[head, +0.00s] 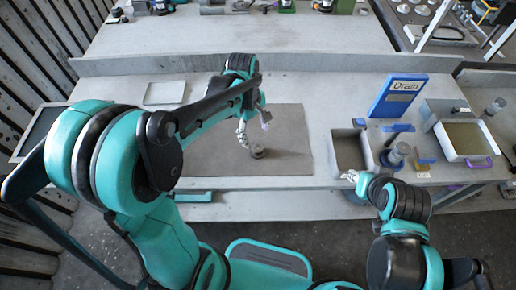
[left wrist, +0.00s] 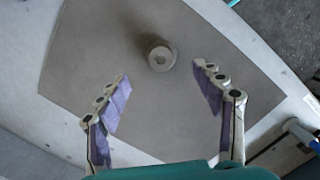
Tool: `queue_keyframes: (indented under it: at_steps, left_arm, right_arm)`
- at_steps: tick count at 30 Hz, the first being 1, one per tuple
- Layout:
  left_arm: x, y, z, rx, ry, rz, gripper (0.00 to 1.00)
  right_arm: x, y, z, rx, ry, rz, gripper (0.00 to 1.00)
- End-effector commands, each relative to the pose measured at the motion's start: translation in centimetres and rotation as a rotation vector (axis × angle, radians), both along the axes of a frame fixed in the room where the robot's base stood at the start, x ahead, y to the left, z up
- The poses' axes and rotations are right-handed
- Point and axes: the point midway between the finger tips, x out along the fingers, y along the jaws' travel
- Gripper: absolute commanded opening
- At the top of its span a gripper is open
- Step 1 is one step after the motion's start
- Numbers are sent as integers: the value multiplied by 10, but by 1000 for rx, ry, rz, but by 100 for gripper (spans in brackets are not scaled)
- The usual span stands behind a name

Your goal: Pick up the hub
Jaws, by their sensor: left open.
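The hub (head: 257,152) is a small grey round part standing on the brown mat (head: 290,127) on the workbench. In the left wrist view the hub (left wrist: 161,56) shows from above with a dark hole in its middle. My left gripper (head: 253,128) is above the mat near the hub. Its fingers are spread wide in the left wrist view (left wrist: 165,92), with the hub a little beyond the fingertips and between their lines, not touched. My right gripper (head: 350,176) is at the bench's front edge by the grey bin; its finger state is too small to tell.
Right of the mat stand a grey open bin (head: 337,163), a blue "Drain" sign (head: 398,96), a bottle-like part (head: 395,155) and a white tray of liquid (head: 466,139). A flat light tray (head: 165,93) lies at the left. The mat around the hub is clear.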

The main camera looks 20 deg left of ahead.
Motion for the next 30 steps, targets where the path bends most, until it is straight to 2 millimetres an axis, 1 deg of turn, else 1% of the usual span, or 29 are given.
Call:
queue_keyframes:
  at_steps: [6, 11, 18, 21, 26, 27, 28, 29, 30]
  left_arm:
    - [0, -3, -25, -1, 15, 19, 67]
    - [-1, -5, -38, -1, 14, 18, 67]
    - [-4, -9, -75, -2, 13, 17, 67]
    - [-5, -10, -80, -2, 13, 17, 67]
    - [-5, -10, -79, -1, 12, 18, 67]
    - [-5, -10, -79, -1, 12, 18, 62]
    - [-5, -10, -79, -1, 12, 18, 54]
    - [-5, -10, -79, -1, 12, 18, 46]
    - [-5, -10, -79, -1, 12, 18, 36]
  right_arm:
    - [0, 0, -9, 0, 0, 0, 34]
    - [0, 0, -15, 0, 0, 0, 34]
    - [0, 0, -32, 0, 0, 0, 34]
    - [0, 0, -33, 0, 0, 0, 34]
    - [0, 0, -32, 0, 0, 0, 34]
    - [0, 0, -32, 0, 0, 0, 34]
    - [0, 0, -32, 0, 0, 0, 34]
    - [0, 0, -32, 0, 0, 0, 34]
    - [0, 0, -32, 0, 0, 0, 34]
